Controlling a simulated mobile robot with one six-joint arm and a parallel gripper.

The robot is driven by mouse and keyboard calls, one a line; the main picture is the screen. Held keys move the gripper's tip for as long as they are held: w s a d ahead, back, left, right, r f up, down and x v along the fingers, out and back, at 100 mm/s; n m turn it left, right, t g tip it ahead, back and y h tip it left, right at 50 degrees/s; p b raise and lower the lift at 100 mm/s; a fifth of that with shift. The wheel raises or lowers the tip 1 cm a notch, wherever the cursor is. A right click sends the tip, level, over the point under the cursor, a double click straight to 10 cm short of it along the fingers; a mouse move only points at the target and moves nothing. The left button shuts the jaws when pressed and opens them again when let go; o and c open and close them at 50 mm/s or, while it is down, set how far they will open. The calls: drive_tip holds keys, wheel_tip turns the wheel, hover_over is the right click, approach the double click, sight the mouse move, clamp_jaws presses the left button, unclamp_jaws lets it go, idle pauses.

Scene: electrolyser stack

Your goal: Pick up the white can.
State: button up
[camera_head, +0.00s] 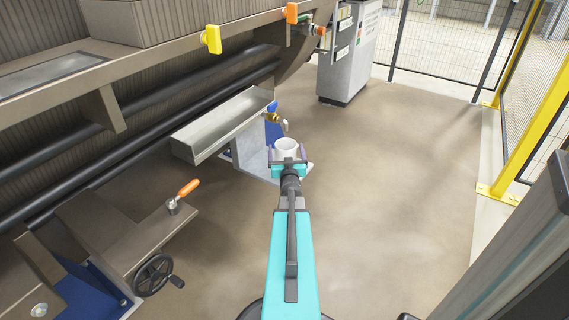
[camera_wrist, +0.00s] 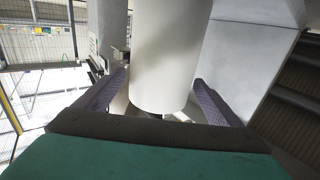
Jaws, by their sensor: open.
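The white can (camera_head: 288,147) stands upright at the end of my arm in the head view, by a small stand under the grey trough. In the wrist view the white can (camera_wrist: 168,55) fills the upper middle, its top cut off by the frame. My gripper (camera_head: 289,160) is open, and its fingers (camera_wrist: 160,95) lie on both sides of the can. A gap shows between the right finger and the can; the left finger is also apart from it. What the can rests on is mostly hidden by my gripper.
A grey cabinet (camera_head: 347,60) stands behind. The floor at right is clear up to a yellow-posted fence (camera_head: 530,110).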

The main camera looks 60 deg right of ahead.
sight(285, 141)
idle(0.3)
drive_tip(key=shift+b+x, duration=1.35)
drive_tip(key=shift+x, duration=1.25)
drive_tip(key=shift+r, duration=0.2)
drive_tip(key=shift+r, duration=0.1)
drive_tip(key=c, duration=2.2)
drive_tip(key=shift+r, duration=0.15)
